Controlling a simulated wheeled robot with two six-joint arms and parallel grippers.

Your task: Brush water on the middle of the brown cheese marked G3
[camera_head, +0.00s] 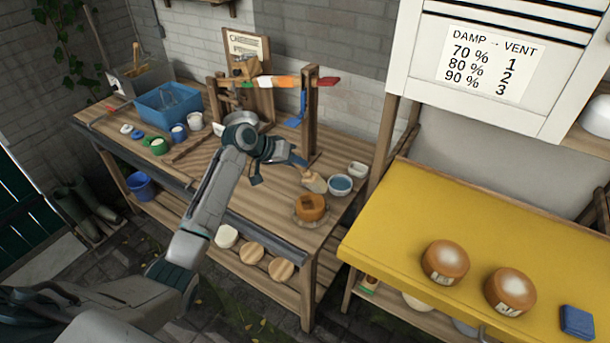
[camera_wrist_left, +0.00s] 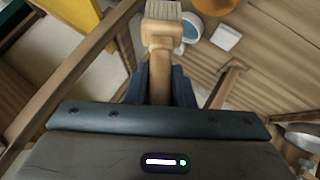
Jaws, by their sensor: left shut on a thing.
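My left gripper (camera_head: 298,168) is shut on a brush (camera_head: 314,182) above the wooden table. In the left wrist view the pale wooden brush handle (camera_wrist_left: 160,45) stands between the fingers, with the bristles (camera_wrist_left: 162,10) pointing away. A brown cheese (camera_head: 310,206) with a darker patch on top sits on a round board at the table's front right. A small bowl of blue water (camera_head: 341,184) stands just behind it to the right. Two brown cheeses with pale tops, a left one (camera_head: 446,261) and a right one (camera_head: 510,290), sit on the yellow shelf. Their marks are unreadable here. My right gripper is out of view.
A wooden post frame (camera_head: 311,110) rises behind my gripper. Jars and a blue crate (camera_head: 168,103) fill the table's left. A blue block (camera_head: 577,321) lies on the yellow shelf (camera_head: 400,220).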

